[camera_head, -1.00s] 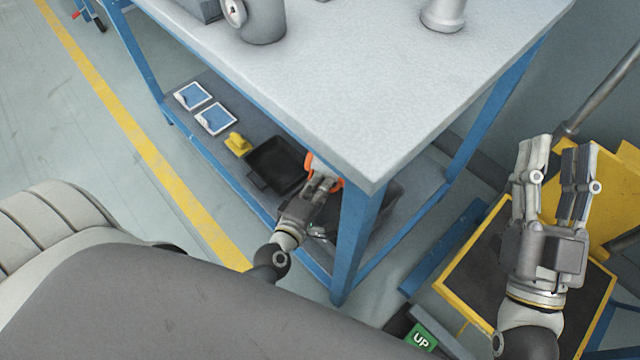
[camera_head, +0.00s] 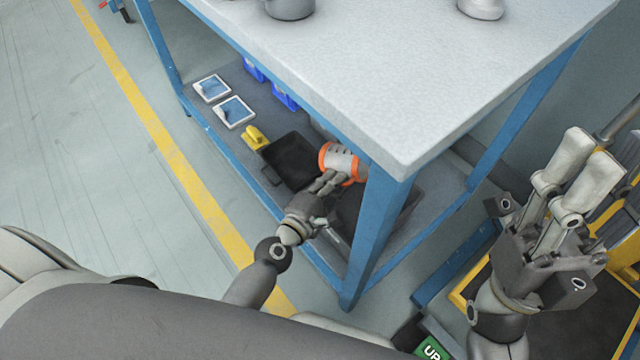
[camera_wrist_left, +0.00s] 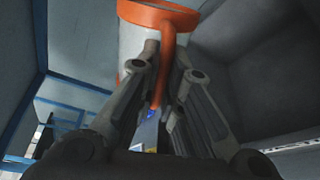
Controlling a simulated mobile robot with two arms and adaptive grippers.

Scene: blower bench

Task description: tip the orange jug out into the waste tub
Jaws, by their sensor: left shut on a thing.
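The orange jug (camera_head: 339,162) has a pale body with orange bands and lies tilted over under the bench top. My left gripper (camera_head: 328,183) is shut on its orange handle. In the left wrist view the jug (camera_wrist_left: 155,22) shows its orange rim and handle between the fingers of the gripper (camera_wrist_left: 160,100). A dark grey tub (camera_head: 408,203) stands on the lower shelf behind the bench leg, partly hidden; a dark wall of it seems to show at the right in the left wrist view. My right gripper (camera_head: 592,160) is open and empty at the right.
The bench's blue front leg (camera_head: 372,235) stands close to the right of my left gripper. A black tray (camera_head: 291,160), a yellow object (camera_head: 255,138), two blue-and-white cards (camera_head: 234,111) and blue bins (camera_head: 285,97) sit on the lower shelf. A yellow-edged platform is at right.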

